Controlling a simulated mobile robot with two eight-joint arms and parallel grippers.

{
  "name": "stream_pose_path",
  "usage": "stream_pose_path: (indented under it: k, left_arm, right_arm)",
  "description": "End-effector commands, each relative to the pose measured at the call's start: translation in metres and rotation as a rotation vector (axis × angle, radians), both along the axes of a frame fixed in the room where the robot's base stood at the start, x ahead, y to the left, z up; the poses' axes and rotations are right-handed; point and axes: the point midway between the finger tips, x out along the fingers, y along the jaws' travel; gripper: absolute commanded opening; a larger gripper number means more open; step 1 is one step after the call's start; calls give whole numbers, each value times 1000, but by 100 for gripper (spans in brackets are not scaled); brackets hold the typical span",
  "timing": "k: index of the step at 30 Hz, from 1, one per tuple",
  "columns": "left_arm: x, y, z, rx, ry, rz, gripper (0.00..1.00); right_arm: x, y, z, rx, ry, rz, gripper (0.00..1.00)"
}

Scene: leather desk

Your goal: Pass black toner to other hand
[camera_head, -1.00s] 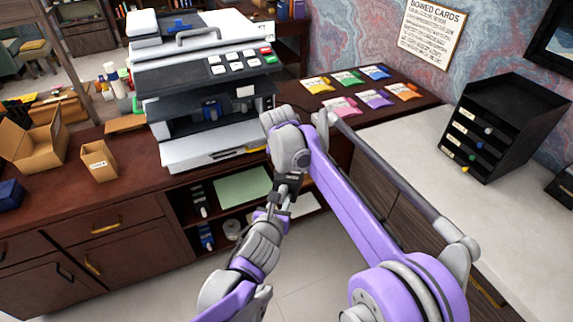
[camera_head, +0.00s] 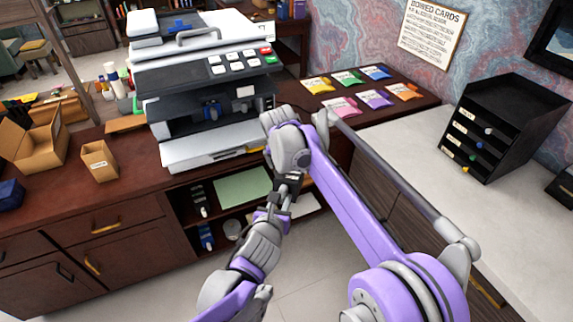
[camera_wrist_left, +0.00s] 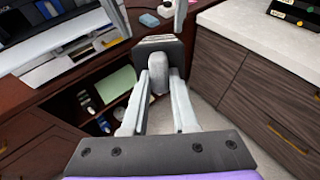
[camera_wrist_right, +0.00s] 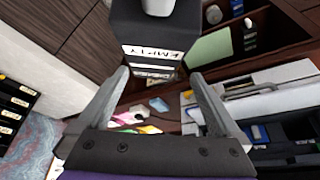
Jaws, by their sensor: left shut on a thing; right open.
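The black toner (camera_wrist_left: 158,45) is a dark block with a pale label, seen beyond my left fingertips in the left wrist view. My left gripper (camera_wrist_left: 161,78) is shut on its rounded grey part. In the right wrist view the toner (camera_wrist_right: 155,35) shows a white label that seems to read "EMPTY". My right gripper (camera_wrist_right: 160,76) is open, its fingertips on either side of the toner's near end, with gaps visible. In the head view my left gripper (camera_head: 282,200) meets the right wrist in front of the cabinet; the toner is hard to make out there.
A grey printer (camera_head: 205,90) stands on the brown desk behind the hands. An open shelf (camera_head: 240,190) lies close behind them. Colored packets (camera_head: 360,90) and a black drawer unit (camera_head: 500,125) are to the right. The floor below is clear.

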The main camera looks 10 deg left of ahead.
Motion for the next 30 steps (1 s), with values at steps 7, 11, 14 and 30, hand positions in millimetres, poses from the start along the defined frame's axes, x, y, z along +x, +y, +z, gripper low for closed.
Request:
stream_pose_path:
  k: [7,11,14,30]
  left_arm:
    - [0,0,0,0,-1,-1,0]
    - [0,0,0,0,-1,-1,0]
    - [0,0,0,0,-1,-1,0]
    - [2,-3,0,1,2,4,0]
  right_arm:
    - [-8,1,21,0,0,1,100]
    - [-18,2,44,1,0,1,100]
    - [-26,2,62,1,0,1,100]
    - [-46,3,111,0,0,0,100]
